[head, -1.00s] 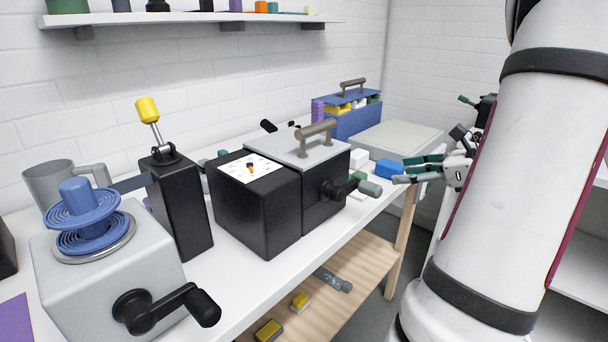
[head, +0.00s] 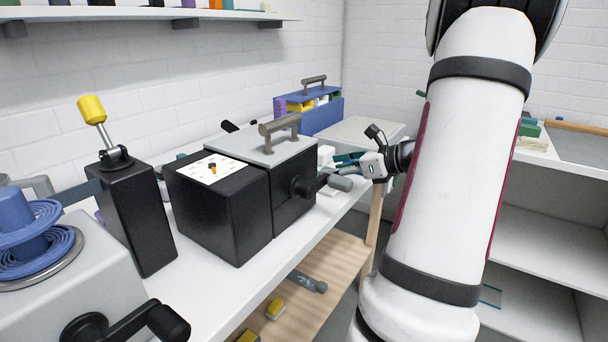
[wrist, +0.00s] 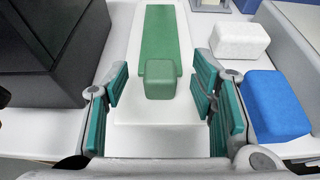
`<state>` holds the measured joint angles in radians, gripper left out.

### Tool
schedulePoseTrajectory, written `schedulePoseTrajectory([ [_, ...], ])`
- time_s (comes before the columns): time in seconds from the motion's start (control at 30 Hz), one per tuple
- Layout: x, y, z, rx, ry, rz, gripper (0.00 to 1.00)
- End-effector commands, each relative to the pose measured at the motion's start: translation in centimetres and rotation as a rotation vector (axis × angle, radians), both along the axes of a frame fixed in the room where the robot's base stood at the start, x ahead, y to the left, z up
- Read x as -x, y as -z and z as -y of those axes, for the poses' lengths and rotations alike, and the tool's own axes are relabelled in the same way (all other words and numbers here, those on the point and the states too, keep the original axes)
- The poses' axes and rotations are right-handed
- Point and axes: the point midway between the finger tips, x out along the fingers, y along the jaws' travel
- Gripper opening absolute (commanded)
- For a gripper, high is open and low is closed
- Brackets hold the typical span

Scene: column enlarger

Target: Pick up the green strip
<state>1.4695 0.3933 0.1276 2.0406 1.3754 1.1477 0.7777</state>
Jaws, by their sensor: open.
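The green strip (wrist: 160,38) lies lengthwise on a white surface in the wrist view, running away from me. A raised green block (wrist: 160,80) is at its near end; I cannot tell whether it is part of the strip. My gripper (wrist: 160,88) is open, with teal finger pads on the left and right of this block and gaps on both sides. In the head view my gripper (head: 350,161) is over the far right part of the bench, behind a crank handle, and the strip cannot be made out.
A blue block (wrist: 278,105) lies right of the right finger, with a white block (wrist: 240,40) behind it. A black box (wrist: 45,50) stands close on the left. In the head view, the black machine (head: 225,205) with its crank (head: 325,183) stands left of my gripper.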

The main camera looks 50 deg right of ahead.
Motion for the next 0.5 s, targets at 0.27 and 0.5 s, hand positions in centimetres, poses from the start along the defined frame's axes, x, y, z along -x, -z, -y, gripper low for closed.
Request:
schedulePoseTrajectory([
  [0.27,-2.5,1.1,-0.2,-0.001,0.000,0.000,0.52],
  [0.5,-2.5,1.0,-0.2,-0.001,0.000,0.000,0.45],
])
